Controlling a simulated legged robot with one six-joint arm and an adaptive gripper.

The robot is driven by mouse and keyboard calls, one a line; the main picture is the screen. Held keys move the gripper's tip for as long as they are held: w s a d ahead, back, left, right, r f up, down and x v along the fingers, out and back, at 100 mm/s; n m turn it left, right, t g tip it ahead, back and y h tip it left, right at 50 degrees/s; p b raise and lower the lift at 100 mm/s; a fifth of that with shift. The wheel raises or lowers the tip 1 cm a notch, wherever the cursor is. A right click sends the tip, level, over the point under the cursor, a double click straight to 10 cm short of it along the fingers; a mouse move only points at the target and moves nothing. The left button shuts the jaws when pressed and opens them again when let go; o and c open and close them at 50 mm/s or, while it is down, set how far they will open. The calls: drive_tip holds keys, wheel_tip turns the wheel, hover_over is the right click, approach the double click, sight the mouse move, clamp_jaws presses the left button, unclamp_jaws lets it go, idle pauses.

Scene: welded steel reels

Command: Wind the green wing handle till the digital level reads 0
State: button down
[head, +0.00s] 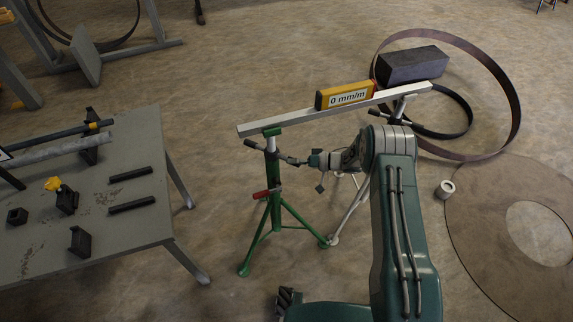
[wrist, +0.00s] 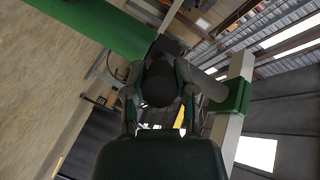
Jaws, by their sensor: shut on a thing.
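The digital level (head: 345,95), an orange-yellow box, lies on a long pale straightedge (head: 300,117) and its display reads 0 mm/m. The straightedge spans from the green stand (head: 272,190) to a second, pale stand at the right. The wing handle (head: 293,161) on the green stand has dark grips sticking out left and right below the stand's head. My gripper (head: 309,161) is at its right grip. In the wrist view my gripper (wrist: 158,100) is shut on the handle's dark round end (wrist: 158,83); the rest of the handle is mostly hidden there.
A grey workbench (head: 110,215) with bars and dark blocks stands at the left. A large steel ring (head: 515,110), a dark block (head: 412,64) and a flat disc (head: 480,220) lie at the right. The floor between bench and green stand is clear.

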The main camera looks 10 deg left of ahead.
drive_tip(key=shift+w+d+f+g, duration=0.1)
drive_tip(key=shift+d+f+g, duration=0.05)
drive_tip(key=shift+f+g, duration=0.2)
drive_tip(key=shift+c, duration=2.2)
unclamp_jaws()
drive_tip(key=shift+w+r, duration=0.1)
drive_tip(key=shift+r, duration=0.05)
drive_tip(key=v, duration=1.1)
drive_tip(key=shift+d, duration=0.35)
drive_tip(key=shift+r, duration=0.1)
